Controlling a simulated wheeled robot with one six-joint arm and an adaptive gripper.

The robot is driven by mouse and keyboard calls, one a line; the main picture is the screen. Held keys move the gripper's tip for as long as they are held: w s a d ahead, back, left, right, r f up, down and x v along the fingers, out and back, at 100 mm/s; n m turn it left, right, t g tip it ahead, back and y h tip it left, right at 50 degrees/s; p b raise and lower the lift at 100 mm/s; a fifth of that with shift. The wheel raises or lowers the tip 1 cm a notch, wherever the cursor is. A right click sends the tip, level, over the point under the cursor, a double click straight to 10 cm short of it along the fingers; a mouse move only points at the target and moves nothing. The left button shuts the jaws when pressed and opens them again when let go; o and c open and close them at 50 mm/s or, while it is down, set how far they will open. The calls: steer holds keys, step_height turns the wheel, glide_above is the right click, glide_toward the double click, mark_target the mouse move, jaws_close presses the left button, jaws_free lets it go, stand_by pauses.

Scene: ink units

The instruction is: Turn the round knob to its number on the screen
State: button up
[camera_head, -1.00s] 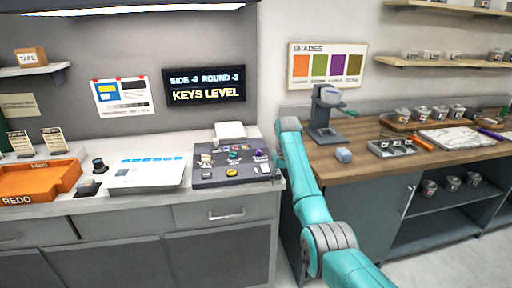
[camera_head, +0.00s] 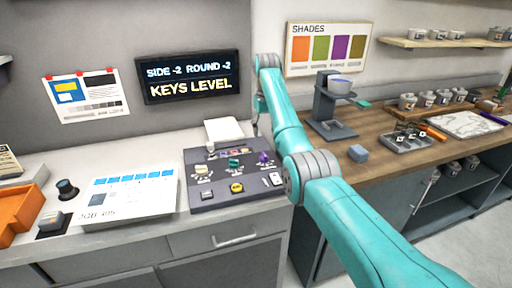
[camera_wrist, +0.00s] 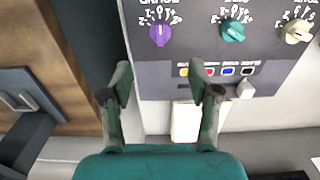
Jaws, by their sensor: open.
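The dark control panel (camera_head: 222,201) lies on the counter with three dial knobs: cream (camera_head: 201,170), teal (camera_head: 234,163) and purple (camera_head: 264,158). The wrist view shows the purple knob (camera_wrist: 160,34), teal knob (camera_wrist: 233,31) and cream knob (camera_wrist: 296,32) along its top, each under a printed scale. Labels there are cut off, so I cannot tell which is the round one. The screen (camera_head: 188,76) reads "SIDE -2 ROUND -2" and "KEYS LEVEL". My gripper (camera_wrist: 160,77) is open and empty, its fingers apart near the panel's back edge, touching no knob.
The panel also carries a yellow button (camera_head: 237,187), a row of small coloured squares (camera_wrist: 215,71) and a pale lever (camera_wrist: 245,90). A white block (camera_head: 223,130) stands behind it. A white job board (camera_head: 130,192) lies left. A wooden bench (camera_head: 380,145) is to the right.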

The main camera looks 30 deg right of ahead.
mark_target(264, 154)
step_height(264, 154, down, 11)
steer(key=shift+w+r, duration=0.1)
steer(key=shift+r, duration=0.05)
stand_by(0.4)
steer(key=c, duration=1.2)
steer(key=shift+o, duration=0.2)
steer(key=shift+n, duration=0.3)
steer(key=n, duration=0.5)
steer(key=shift+a+n, duration=0.1)
steer(key=shift+n, duration=0.2)
steer(key=n, duration=0.5)
steer(key=shift+n, duration=0.3)
